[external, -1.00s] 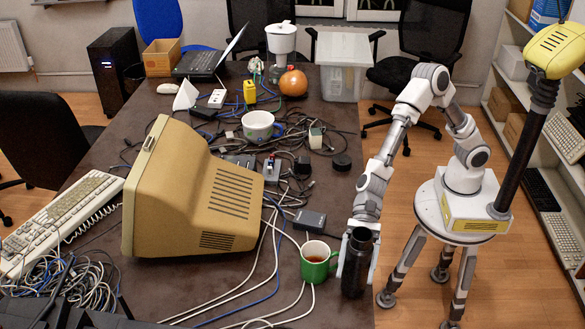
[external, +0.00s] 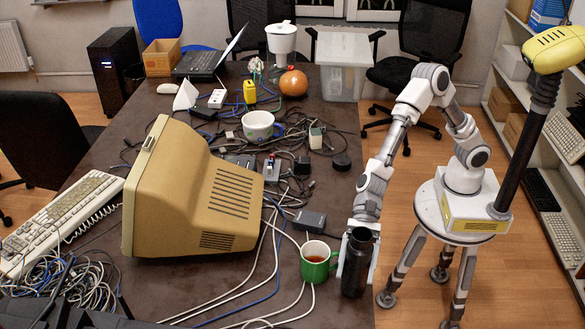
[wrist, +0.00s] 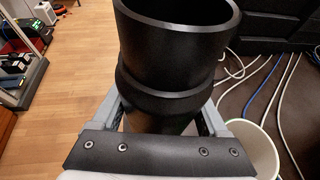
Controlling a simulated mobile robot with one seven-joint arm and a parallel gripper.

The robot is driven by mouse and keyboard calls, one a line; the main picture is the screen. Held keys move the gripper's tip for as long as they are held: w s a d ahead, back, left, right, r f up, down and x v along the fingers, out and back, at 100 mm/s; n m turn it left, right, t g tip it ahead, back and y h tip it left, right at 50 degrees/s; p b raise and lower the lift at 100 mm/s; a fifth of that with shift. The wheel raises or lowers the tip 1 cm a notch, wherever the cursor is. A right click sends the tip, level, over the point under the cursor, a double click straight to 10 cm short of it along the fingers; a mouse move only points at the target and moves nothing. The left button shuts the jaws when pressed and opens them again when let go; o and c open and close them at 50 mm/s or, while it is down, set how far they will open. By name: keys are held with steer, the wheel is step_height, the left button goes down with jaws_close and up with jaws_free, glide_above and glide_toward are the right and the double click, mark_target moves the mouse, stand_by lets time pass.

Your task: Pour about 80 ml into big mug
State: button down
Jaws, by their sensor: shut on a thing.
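My gripper (external: 357,255) is shut on a black open-topped flask (external: 355,275) at the table's near right edge. The flask is upright; I cannot tell whether its base touches the table. In the wrist view the flask (wrist: 180,50) stands between the fingers, its mouth open and its inside dark. A green mug (external: 318,270) with brown liquid stands just left of the flask, apart from it. Its pale rim and inside (wrist: 252,150) show at lower right in the wrist view. A wider white mug (external: 258,125) stands farther back among cables; I see no liquid in it.
A beige monitor (external: 195,195) fills the table's left middle. Cables run beside the green mug, and a dark adapter box (external: 310,220) lies behind it. An orange pumpkin-like object (external: 293,83) and a white-lidded jug (external: 282,45) stand at the back.

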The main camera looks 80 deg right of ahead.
mark_target(365, 231)
steer(key=shift+r, duration=0.15)
